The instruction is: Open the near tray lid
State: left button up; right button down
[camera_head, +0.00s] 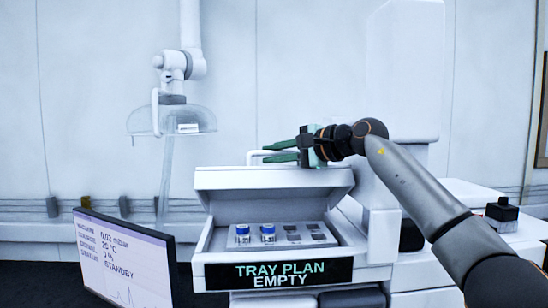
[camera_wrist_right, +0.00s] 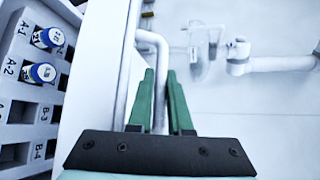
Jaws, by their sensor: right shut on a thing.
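The near tray lid (camera_head: 272,178) is white and stands raised and tilted above the tray (camera_head: 205,243). The tray interior shows, with two blue-capped vials (camera_head: 268,233) and several dark empty slots. My right gripper (camera_head: 282,151) has its green fingers on the white bar handle (camera_head: 252,153) at the top of the lid. In the right wrist view, the handle (camera_wrist_right: 162,52) runs down between the two fingers (camera_wrist_right: 160,90), and the gripper is shut on it. My left gripper is in neither view.
A monitor (camera_head: 124,262) stands at the left front. A clear hood (camera_head: 172,119) hangs at the back left. A white column (camera_head: 405,75) and a black-topped box (camera_head: 502,211) stand to the right.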

jog(key=shift+r, duration=0.1)
jog(key=c, duration=1.1)
grip_release()
jog(key=shift+s+d+b, duration=0.25)
jog(key=shift+d+b, duration=0.1)
jog(key=shift+b, duration=0.05)
jog(key=shift+b+v, duration=2.1)
jog(key=shift+v, duration=3.8)
